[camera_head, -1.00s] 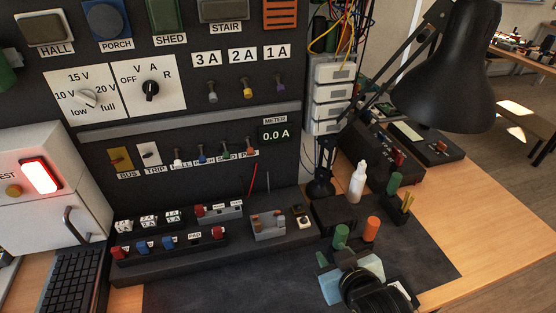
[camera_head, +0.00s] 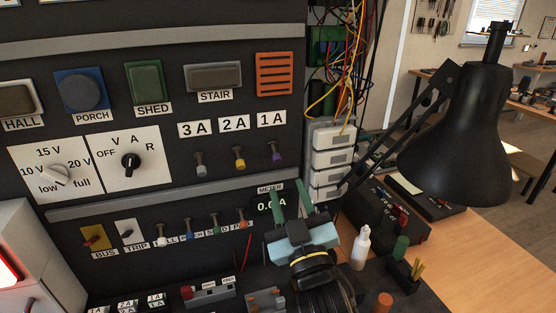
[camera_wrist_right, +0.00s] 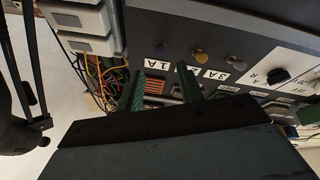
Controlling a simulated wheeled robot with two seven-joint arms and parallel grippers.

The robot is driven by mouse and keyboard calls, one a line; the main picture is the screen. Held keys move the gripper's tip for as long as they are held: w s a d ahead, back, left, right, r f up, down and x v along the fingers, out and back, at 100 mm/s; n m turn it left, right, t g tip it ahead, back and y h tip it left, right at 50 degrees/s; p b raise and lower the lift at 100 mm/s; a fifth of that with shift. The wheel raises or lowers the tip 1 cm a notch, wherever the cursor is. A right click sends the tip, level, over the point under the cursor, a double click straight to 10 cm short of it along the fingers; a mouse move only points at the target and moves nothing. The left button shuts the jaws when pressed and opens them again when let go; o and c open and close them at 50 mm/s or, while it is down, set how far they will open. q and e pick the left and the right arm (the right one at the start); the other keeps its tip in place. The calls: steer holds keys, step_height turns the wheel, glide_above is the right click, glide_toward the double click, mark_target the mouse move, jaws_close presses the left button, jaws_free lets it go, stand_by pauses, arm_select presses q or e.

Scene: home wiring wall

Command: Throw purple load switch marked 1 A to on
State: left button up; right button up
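The purple load switch (camera_head: 277,156) is on the dark panel under the 1 A label (camera_head: 270,119); its purple tip hangs below its mount. It also shows in the right wrist view (camera_wrist_right: 160,48), next to the 1 A label. The yellow switch (camera_head: 239,163) under 2 A and the grey one (camera_head: 200,169) under 3 A hang the same way. My right gripper (camera_head: 288,188) is open and empty, its green fingers pointing up, below the purple switch in the picture and apart from it. Both fingers show in the wrist view (camera_wrist_right: 161,77). My left gripper is out of view.
A black desk lamp (camera_head: 465,140) stands to the right. White boxes (camera_head: 333,160) and loose wires (camera_head: 345,60) are beside the panel's right edge. A grey ledge (camera_head: 150,192) runs below the switches. The meter (camera_head: 266,206) is partly covered by my gripper. A white bottle (camera_head: 361,248) stands on the bench.

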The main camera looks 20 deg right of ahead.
mark_target(277, 161)
steer(key=x, duration=0.8)
steer(key=shift+w+p, duration=0.15)
steer(key=shift+p, duration=0.2)
steer(key=shift+c, duration=0.5)
jaws_close()
